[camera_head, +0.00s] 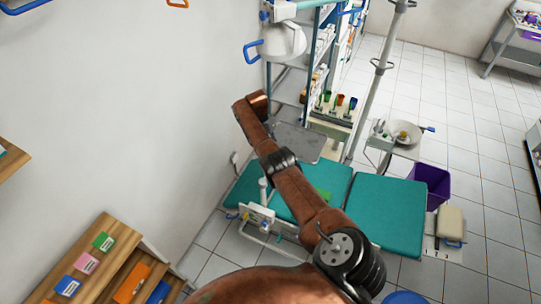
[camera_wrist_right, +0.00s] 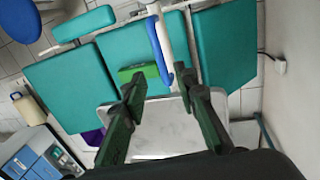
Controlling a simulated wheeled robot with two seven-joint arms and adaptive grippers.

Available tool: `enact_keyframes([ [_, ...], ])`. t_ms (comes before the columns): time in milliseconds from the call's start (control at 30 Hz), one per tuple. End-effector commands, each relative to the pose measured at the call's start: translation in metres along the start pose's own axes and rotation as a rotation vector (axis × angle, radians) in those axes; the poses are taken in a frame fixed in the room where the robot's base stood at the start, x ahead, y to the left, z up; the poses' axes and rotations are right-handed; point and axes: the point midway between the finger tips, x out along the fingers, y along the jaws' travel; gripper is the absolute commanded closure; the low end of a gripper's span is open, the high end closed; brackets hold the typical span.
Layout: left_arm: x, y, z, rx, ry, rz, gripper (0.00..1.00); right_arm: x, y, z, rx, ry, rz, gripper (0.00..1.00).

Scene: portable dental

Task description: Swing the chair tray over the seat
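The grey metal chair tray (camera_head: 310,147) hangs at the far side of the teal dental chair (camera_head: 392,215), partly hidden by my arm in the head view. In the right wrist view the tray (camera_wrist_right: 165,125) lies just below my right gripper (camera_wrist_right: 163,84), whose green fingers are spread apart. A blue handle (camera_wrist_right: 159,48) on a white post reaches between the fingertips; I cannot tell whether they touch it. The seat panels (camera_wrist_right: 111,57) lie beyond, with a green box (camera_wrist_right: 140,72) on them. My right gripper is hidden in the head view, and my left gripper is out of sight.
A white wall (camera_head: 130,95) runs along the left. A wooden shelf with boxes (camera_head: 75,262) stands at lower left. A cart with coloured tools (camera_head: 333,115) and a metal pole (camera_head: 374,85) stand behind the chair.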

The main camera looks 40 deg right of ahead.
Motion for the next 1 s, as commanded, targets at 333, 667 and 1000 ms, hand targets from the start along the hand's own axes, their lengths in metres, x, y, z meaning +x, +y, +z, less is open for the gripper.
enact_keyframes([
  [333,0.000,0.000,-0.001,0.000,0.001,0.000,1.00,-0.051,0.001,-0.001,0.001,-0.001,0.002,0.73],
  [667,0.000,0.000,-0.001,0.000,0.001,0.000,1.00,-0.056,0.001,0.000,0.001,-0.001,0.002,0.73],
  [1000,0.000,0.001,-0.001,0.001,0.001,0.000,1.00,-0.056,0.001,0.000,0.000,-0.001,0.003,0.73],
])
